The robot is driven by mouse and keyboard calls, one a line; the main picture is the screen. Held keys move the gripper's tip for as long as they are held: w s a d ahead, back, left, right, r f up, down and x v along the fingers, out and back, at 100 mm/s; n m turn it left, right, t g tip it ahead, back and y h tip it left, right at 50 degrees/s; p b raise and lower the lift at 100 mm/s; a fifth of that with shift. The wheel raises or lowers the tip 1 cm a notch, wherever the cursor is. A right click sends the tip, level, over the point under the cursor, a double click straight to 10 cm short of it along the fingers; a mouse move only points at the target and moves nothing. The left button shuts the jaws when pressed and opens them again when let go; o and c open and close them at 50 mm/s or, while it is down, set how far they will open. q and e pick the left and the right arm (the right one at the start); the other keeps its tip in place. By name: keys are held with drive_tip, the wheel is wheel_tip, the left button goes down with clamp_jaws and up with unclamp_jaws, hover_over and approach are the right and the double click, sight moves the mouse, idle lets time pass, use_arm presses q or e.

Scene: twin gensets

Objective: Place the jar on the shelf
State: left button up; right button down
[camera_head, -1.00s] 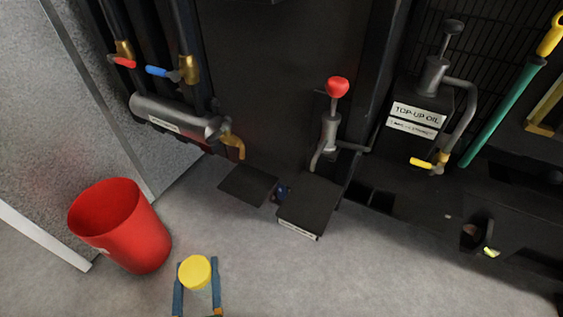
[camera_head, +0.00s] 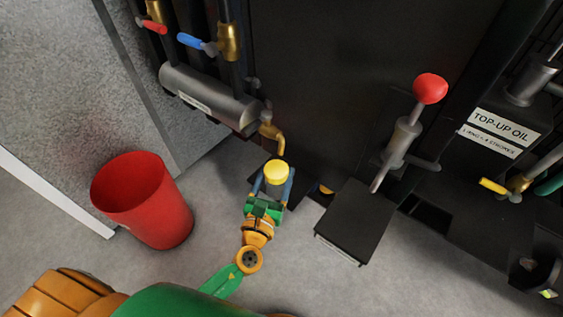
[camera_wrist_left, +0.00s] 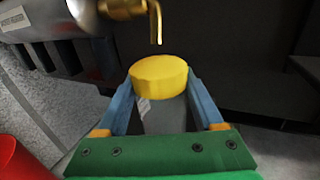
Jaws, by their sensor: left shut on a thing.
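The jar has a round yellow lid (camera_head: 276,172) and is held upright between the blue fingers of my left gripper (camera_head: 273,186). In the left wrist view the yellow lid (camera_wrist_left: 158,76) stands above a greyish body (camera_wrist_left: 165,116), with the fingers shut on its sides. In the head view the jar is in front of a small dark shelf plate (camera_head: 300,189) below a brass tap, and hides much of it. I cannot tell whether the jar touches the plate. My right gripper is not in view.
The brass tap (camera_head: 272,135) hangs just beyond the jar, and also shows in the wrist view (camera_wrist_left: 155,18). A larger dark platform (camera_head: 356,222) lies to the right, under a red-knobbed lever pump (camera_head: 402,140). A red bucket (camera_head: 145,205) stands on the floor at left.

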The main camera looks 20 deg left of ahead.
use_arm(q)
drive_tip(key=w, duration=0.4)
drive_tip(key=shift+w+f+b, duration=0.1)
drive_tip(key=shift+w+b, duration=0.1)
drive_tip(key=shift+b, duration=0.1)
drive_tip(key=shift+f, duration=0.35)
drive_tip(key=shift+s+r, duration=0.1)
drive_tip(key=shift+r, duration=0.05)
drive_tip(key=o, duration=1.1)
drive_tip(key=shift+c, duration=0.2)
drive_tip(key=o, duration=0.4)
